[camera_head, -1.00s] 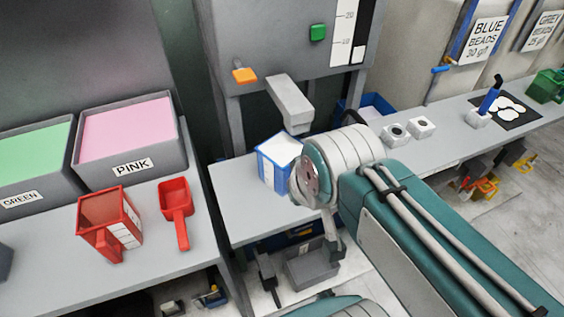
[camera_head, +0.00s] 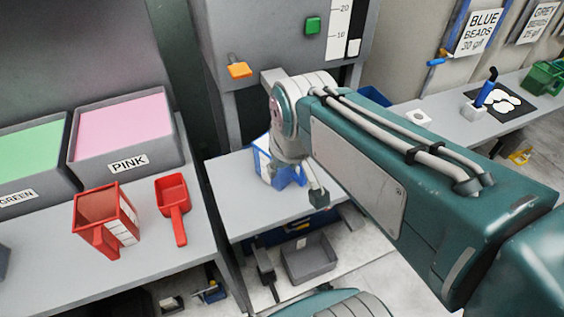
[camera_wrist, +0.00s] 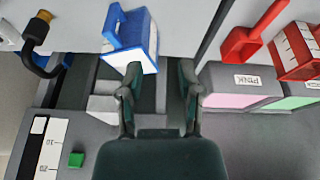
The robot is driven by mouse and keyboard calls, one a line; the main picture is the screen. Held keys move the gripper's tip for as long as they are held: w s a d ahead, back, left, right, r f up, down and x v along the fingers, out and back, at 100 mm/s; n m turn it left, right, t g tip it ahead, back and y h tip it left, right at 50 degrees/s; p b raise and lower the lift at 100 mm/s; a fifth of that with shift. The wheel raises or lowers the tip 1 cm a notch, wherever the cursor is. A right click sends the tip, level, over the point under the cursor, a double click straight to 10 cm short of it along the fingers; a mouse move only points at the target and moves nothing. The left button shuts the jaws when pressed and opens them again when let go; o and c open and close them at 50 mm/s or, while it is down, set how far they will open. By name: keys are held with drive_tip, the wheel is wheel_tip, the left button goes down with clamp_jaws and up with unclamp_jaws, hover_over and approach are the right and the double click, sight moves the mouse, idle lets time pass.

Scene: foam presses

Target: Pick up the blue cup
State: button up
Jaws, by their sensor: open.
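The blue cup (camera_head: 284,174) stands on the grey shelf below the press in the head view, partly hidden behind my arm. It looks like a square blue jug with a white face and a handle. In the wrist view the blue cup (camera_wrist: 131,40) lies ahead of my gripper and a little left of centre, its handle to the left. My gripper (camera_wrist: 158,75) is open and empty, its two fingers apart, the left fingertip close to the cup in the picture. I cannot tell whether it touches. In the head view my gripper (camera_head: 318,197) is seen at the arm's end near the cup.
A red jug (camera_head: 107,222) and red scoop (camera_head: 173,208) stand on the left table before the pink bin (camera_head: 125,135) and green bin (camera_head: 30,160). The press has an orange lever (camera_head: 239,70) and green button (camera_head: 313,25). A grey tray (camera_head: 309,262) sits below the shelf.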

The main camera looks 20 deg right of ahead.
drive_tip(key=w+f+n+g, duration=0.2)
drive_tip(key=w+f, duration=0.2)
drive_tip(key=w, duration=0.3)
drive_tip(key=n+g, duration=0.1)
drive_tip(key=g, duration=0.1)
approach(270, 184)
drive_tip(key=f, duration=0.4)
drive_tip(key=shift+w, duration=0.2)
drive_tip(key=shift+r, duration=0.1)
clamp_jaws()
